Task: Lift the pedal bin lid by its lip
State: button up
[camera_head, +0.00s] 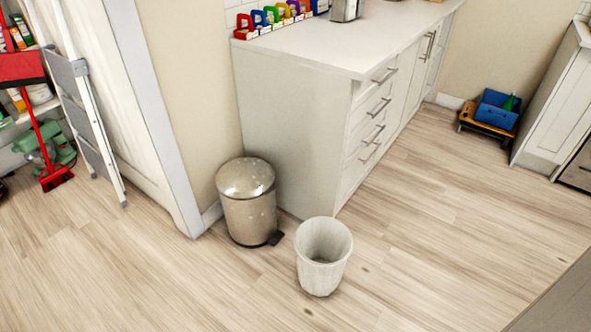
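The pedal bin (250,216) is a beige-grey metal cylinder standing upright on the wood floor, close to the wall and the end of the white cabinet. Its domed, shiny lid (245,178) is down on the body. A dark pedal (276,238) sticks out at the base toward the lower right. The lip of the lid is too small to make out clearly. My gripper is not in view.
An open white waste basket (323,256) stands just right of the bin, near the pedal. The white cabinet (290,130) rises behind. A stepladder (88,110) and red broom (45,135) are at left. The floor in front is clear.

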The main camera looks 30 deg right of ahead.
aim_at(245, 179)
jog(key=z, duration=0.45)
jog(key=i+l+u, duration=0.15)
jog(key=i+l, duration=0.7)
